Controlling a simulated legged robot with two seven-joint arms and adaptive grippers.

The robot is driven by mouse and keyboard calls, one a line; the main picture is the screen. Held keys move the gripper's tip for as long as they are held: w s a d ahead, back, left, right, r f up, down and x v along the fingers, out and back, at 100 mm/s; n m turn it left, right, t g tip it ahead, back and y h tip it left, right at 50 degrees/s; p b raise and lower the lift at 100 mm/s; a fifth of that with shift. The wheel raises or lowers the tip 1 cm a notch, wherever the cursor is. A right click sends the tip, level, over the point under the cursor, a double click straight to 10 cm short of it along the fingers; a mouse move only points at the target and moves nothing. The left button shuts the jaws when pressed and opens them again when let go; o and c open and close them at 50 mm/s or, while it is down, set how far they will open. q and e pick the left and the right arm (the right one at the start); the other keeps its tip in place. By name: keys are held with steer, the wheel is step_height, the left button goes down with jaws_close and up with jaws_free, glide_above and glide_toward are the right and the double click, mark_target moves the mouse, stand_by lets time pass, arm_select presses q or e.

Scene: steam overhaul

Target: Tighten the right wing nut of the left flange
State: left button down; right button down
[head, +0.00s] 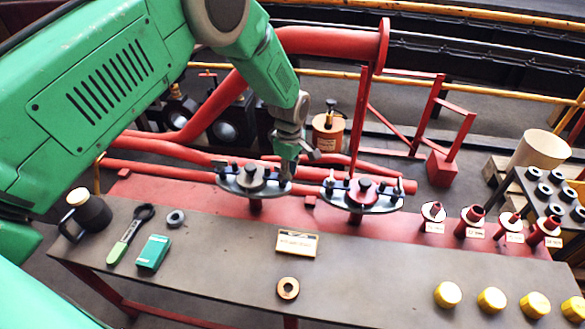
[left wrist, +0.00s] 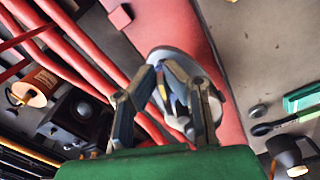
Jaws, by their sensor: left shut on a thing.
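The left flange (head: 240,187) is a round grey disc on a red pipe stub, with a dark centre and small wing nuts on top. My left gripper (head: 288,168) points down at the flange's right side, with its fingers closed in around the right wing nut, which they mostly hide in the head view. In the left wrist view the two fingertips (left wrist: 163,72) come together over the grey flange disc (left wrist: 193,62); a small dark and yellowish part shows between the fingers. My right gripper is in neither view.
A second, similar flange (head: 360,203) stands just to the right. The bench holds a black mug (head: 92,214), a green-handled tool (head: 130,234), a green box (head: 153,252), a label plate (head: 297,243), a ring (head: 288,288) and several yellow caps. Red pipes run behind.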

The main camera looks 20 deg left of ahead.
arm_select(q)
steer(key=m, duration=0.2)
steer(key=m+p, duration=0.1)
steer(key=shift+s+a+r+m, duration=0.1)
steer(key=shift+s+a+m, duration=0.15)
steer(key=shift+a+m, duration=0.15)
steer(key=m, duration=0.1)
steer(key=m+p, duration=0.1)
steer(key=m, duration=0.1)
steer(key=shift+s+a, duration=0.15)
steer(key=shift+s, duration=0.1)
steer(key=m, duration=0.4)
steer(key=shift+s+a, duration=0.1)
steer(key=shift+a, duration=0.15)
steer(key=shift+a+m+p, duration=0.15)
steer(key=shift+m+p, duration=0.05)
steer(key=shift+m, duration=0.55)
steer(key=shift+a+m+p, duration=0.15)
steer(key=shift+m+p, duration=0.05)
steer(key=shift+m, duration=0.55)
steer(key=c, duration=1.7)
jaws_free()
steer(key=shift+s, duration=0.15)
